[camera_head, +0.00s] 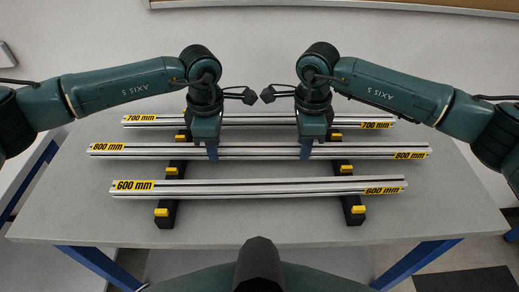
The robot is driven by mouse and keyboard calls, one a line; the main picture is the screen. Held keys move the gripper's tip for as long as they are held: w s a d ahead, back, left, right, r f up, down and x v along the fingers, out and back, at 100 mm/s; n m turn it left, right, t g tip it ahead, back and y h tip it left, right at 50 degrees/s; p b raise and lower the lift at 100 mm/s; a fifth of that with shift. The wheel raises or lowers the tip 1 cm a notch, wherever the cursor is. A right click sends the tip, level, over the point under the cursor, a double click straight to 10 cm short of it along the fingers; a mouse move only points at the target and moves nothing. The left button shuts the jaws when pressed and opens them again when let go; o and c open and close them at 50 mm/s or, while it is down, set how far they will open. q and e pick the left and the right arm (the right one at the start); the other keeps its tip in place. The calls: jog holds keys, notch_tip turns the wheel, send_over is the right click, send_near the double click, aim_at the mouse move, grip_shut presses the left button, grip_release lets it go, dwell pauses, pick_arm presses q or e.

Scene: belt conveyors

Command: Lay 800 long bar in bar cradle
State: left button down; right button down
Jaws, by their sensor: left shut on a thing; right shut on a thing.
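The 800 mm bar (262,152) is a long silver profile with yellow 800 mm labels at both ends. It lies level across the middle of the bar cradle, two black rails (168,192) with yellow stops. My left gripper (212,152) is shut on the bar left of its middle. My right gripper (308,149) is shut on it right of its middle. Both point straight down, and their fingertips are partly hidden. I cannot tell whether the bar rests on the rails or hangs just above them.
The 700 mm bar (262,121) lies behind, partly hidden by my grippers. The 600 mm bar (260,189) lies in front across the rails, slightly tilted in the picture. The grey table (260,228) is clear at the front and sides. A wall stands behind it.

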pick_arm(q)
jog(key=shift+r, duration=0.15)
pick_arm(e)
jog(key=shift+r, duration=0.15)
